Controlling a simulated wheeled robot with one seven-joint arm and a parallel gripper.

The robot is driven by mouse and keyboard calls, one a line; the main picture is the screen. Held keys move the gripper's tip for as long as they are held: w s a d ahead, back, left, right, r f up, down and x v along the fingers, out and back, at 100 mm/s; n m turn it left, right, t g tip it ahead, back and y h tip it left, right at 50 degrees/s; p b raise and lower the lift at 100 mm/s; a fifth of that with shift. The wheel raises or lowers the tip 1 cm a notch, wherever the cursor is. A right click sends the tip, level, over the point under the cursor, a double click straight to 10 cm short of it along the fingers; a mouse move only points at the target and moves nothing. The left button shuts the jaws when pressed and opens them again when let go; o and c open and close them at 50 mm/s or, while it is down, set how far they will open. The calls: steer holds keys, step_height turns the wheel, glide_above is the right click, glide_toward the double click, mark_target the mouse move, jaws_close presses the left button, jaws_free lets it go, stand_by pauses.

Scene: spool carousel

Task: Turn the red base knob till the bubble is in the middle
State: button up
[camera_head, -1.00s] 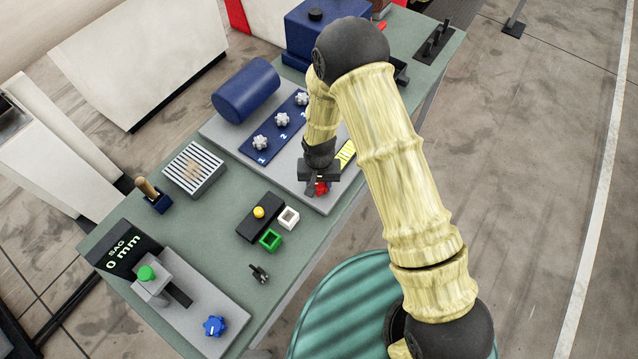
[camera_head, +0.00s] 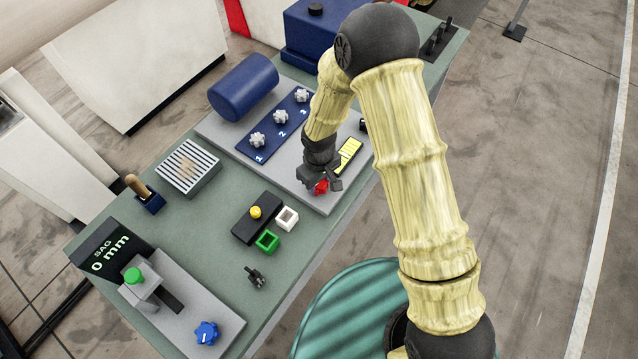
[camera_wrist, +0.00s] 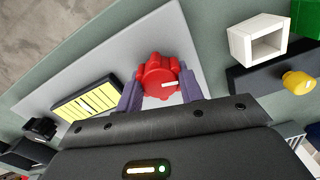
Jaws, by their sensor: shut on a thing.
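The red base knob (camera_head: 321,187) sits on the light grey base plate (camera_head: 218,128); in the wrist view the knob (camera_wrist: 160,80) shows a white pointer mark turned to the right. My gripper (camera_head: 322,182) is shut on the knob, with one finger on each side of it in the wrist view (camera_wrist: 162,92). The yellow level vial (camera_head: 349,152) lies on the plate beside the knob, and it also shows in the wrist view (camera_wrist: 88,100) with dark lines across it. I cannot make out the bubble in it.
A blue panel with several grey knobs (camera_head: 257,139) and a blue cylinder (camera_head: 243,87) stand behind. A black block with a yellow button (camera_head: 255,212), a white open box (camera_head: 287,218) and a green one (camera_head: 267,241) are nearby. A blue knob (camera_head: 207,333) is at the front.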

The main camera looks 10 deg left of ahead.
steer(key=shift+n, duration=0.5)
steer(key=o, duration=1)
steer(key=shift+r, duration=0.1)
steer(key=shift+w+r+b, duration=0.2)
steer(key=shift+r+b, duration=0.1)
steer(key=shift+r, duration=0.25)
step_height(320, 180, up, 16)
steer(key=b, duration=0.2)
steer(key=shift+s+b, duration=0.15)
steer(key=shift+b, duration=0.2)
